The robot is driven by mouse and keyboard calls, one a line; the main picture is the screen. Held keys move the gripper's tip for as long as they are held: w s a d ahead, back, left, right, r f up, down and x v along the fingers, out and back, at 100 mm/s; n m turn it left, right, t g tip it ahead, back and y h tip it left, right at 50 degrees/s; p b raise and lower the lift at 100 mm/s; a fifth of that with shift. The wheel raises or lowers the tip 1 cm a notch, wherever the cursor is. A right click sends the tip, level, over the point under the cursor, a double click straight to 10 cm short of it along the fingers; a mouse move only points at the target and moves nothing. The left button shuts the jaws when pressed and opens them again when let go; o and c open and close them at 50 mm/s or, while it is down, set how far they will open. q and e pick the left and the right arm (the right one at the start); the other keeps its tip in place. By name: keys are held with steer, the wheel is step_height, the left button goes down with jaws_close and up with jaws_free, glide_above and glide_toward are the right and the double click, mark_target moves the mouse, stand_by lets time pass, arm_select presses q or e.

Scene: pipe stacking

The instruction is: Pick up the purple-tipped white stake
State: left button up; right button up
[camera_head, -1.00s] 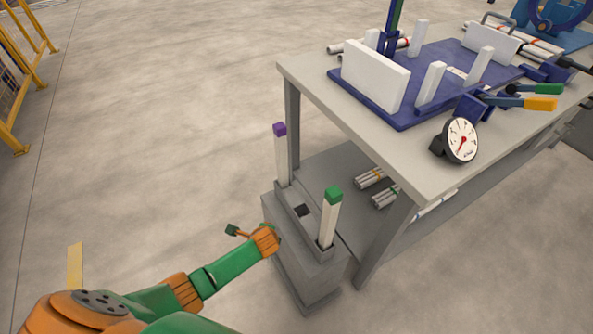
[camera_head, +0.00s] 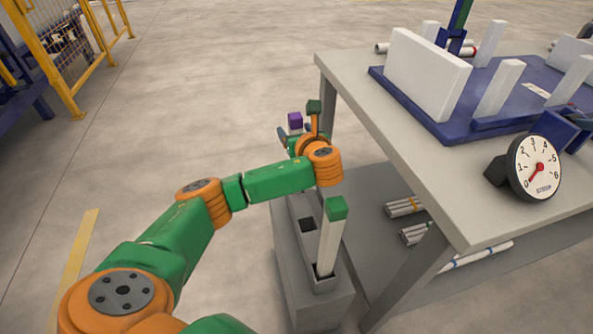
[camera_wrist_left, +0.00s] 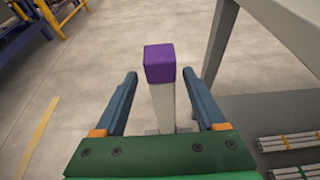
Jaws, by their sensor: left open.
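The purple-tipped white stake (camera_wrist_left: 163,100) stands upright between the two open fingers of my left gripper (camera_wrist_left: 161,95) in the left wrist view, with a gap on each side. In the head view its purple tip (camera_head: 295,120) shows just beyond my left gripper (camera_head: 299,134), and most of its white shaft is hidden behind my arm. A green-tipped white stake (camera_head: 330,243) stands in the near end of the grey stand (camera_head: 318,290). My right gripper is not in view.
A grey table (camera_head: 455,205) stands close to the right of the stand, with a white-faced gauge (camera_head: 537,167) and a blue fixture (camera_head: 440,125) on top. Bundles of white pipes (camera_head: 415,233) lie on its lower shelf. Open floor lies to the left.

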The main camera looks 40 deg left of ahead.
arm_select(q)
steer(key=shift+w+a+f, duration=0.35)
steer(key=shift+w+a, duration=0.05)
steer(key=shift+w, duration=0.1)
jaws_close()
steer(key=shift+r, duration=0.1)
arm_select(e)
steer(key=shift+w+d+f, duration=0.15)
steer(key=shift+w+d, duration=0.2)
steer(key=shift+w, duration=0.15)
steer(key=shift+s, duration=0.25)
